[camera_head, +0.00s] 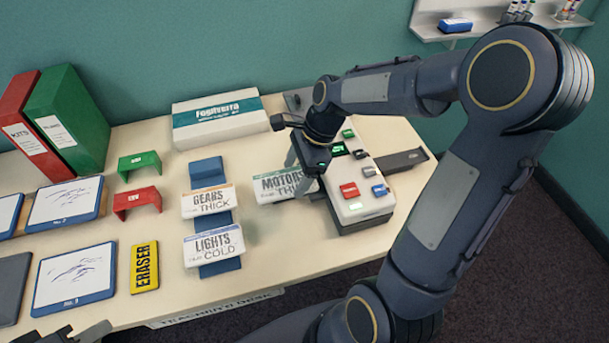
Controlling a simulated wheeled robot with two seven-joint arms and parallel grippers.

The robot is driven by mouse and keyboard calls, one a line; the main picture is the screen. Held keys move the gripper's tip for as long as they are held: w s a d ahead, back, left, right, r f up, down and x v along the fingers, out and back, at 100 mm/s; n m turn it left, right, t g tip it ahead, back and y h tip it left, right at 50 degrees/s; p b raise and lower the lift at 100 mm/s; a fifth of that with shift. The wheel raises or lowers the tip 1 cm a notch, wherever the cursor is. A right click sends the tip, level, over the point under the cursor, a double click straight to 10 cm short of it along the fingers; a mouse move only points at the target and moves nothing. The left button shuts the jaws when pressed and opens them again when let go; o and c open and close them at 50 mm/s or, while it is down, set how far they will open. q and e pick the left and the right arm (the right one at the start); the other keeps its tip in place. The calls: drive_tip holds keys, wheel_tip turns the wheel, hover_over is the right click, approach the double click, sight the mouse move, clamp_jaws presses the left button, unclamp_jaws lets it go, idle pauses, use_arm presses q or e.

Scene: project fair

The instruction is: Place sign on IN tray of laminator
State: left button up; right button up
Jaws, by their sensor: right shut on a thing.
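The MOTORS sign (270,185), a white card with a grey-green top band and partly hidden lower text, is at the left side of the laminator (352,208). My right gripper (300,180) reaches down over the sign's right part and is shut on it. The laminator is a pale, dark-sided machine with several coloured buttons. A dark tray (405,160) sticks out on its right side. The tray on its left is mostly hidden by the sign and gripper, so I cannot tell whether the sign touches it. Part of my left gripper (75,335) shows at the bottom left edge, its jaws unclear.
The GEARS sign (208,201) and LIGHTS sign (214,244) rest on a blue holder (206,170) left of the laminator. A Fogliverra box (218,118) stands behind. Red (137,201) and green (139,163) stands, an eraser (145,267) and whiteboards (75,278) fill the left.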

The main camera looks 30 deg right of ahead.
drive_tip(key=w+d+f, duration=0.1)
drive_tip(key=f, duration=0.1)
drive_tip(key=w+d+f, duration=0.3)
drive_tip(key=w+f, duration=0.1)
drive_tip(key=f, duration=0.1)
drive_tip(key=shift+w+d, duration=0.2)
drive_tip(key=shift+d, duration=0.15)
drive_tip(key=shift+f, duration=1.45)
drive_tip(key=shift+f, duration=0.2)
drive_tip(key=o, duration=1)
drive_tip(key=shift+r, duration=0.15)
